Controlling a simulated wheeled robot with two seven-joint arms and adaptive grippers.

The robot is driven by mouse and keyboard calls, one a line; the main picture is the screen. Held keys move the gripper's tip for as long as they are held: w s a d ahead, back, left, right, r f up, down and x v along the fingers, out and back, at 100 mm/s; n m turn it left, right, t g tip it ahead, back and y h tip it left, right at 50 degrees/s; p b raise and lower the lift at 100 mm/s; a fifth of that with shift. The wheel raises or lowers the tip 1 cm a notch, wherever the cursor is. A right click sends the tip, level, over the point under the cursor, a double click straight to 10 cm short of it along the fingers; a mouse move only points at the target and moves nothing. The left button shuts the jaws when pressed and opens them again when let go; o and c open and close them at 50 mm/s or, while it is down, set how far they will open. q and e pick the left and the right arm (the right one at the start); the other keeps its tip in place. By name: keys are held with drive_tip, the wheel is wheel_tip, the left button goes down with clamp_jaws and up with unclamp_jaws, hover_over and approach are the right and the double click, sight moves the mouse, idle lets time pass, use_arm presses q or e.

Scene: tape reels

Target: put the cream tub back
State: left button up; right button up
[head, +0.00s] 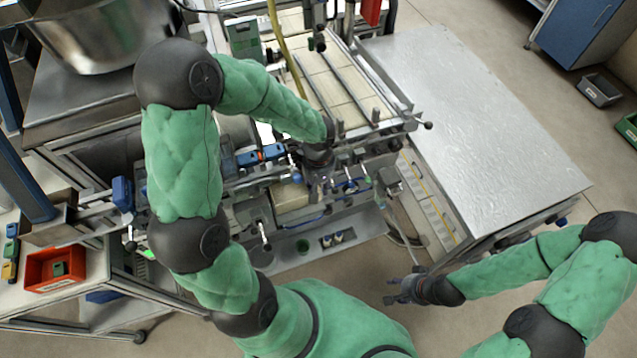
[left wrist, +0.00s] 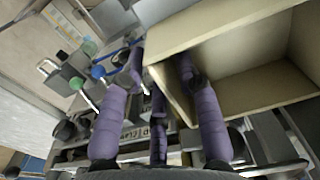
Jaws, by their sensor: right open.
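The cream tub (head: 290,195) is a small open box at the machine's front in the head view, partly hidden by my left arm. In the left wrist view the cream tub (left wrist: 235,65) fills the upper right, its empty inside facing the camera. My left gripper (head: 318,178) is right beside it. In the left wrist view the purple fingers of my left gripper (left wrist: 160,80) are at the tub's near-left wall, one reaching over its inside and one outside. Whether they press on the wall is unclear. My right gripper (head: 393,292) is open and empty, low over the floor.
The machine (head: 340,90) with rails, knobs and levers surrounds the tub. A bare metal table (head: 480,130) stands to the right. A red bin (head: 55,268) is on the left bench, and a steel bowl (head: 95,35) is at the upper left. Floor is free around my right gripper.

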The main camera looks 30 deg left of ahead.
use_arm(q)
drive_tip(key=shift+r+p, duration=0.15)
drive_tip(key=shift+p, duration=0.25)
wheel_tip(320, 180, up, 10)
drive_tip(key=p, duration=0.1)
drive_tip(key=shift+w+d+r+p, duration=0.15)
drive_tip(key=shift+d+r+p, duration=0.05)
drive_tip(key=shift+p, duration=0.2)
